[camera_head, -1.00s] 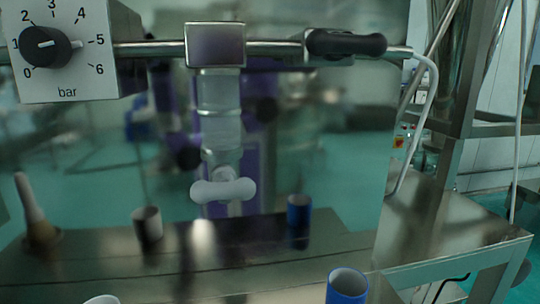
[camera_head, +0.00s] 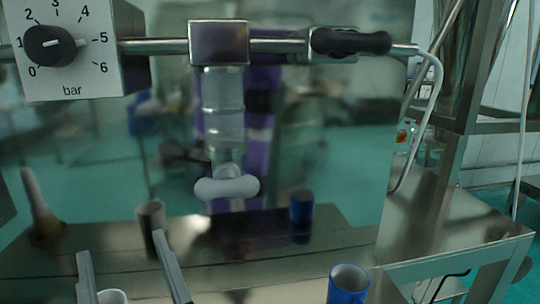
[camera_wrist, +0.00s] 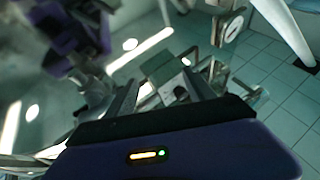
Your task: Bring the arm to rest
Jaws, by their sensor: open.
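My gripper (camera_head: 122,247) shows at the bottom left of the head view, as two thin grey fingers pointing up and spread apart. Nothing is between the fingertips. A white cup (camera_head: 112,297) is partly seen at the lower edge, between the lower parts of the fingers in the picture; I cannot tell how far it is from them. In the wrist view my gripper (camera_wrist: 162,88) is also open and empty, with blurred metal equipment beyond it.
A blue cup (camera_head: 348,284) stands at the front, right of my gripper. A pressure dial (camera_head: 55,45), a pipe with a black-handled valve (camera_head: 350,42) and a glass tube with a white knob (camera_head: 227,187) are behind. A steel table (camera_head: 455,240) is at right.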

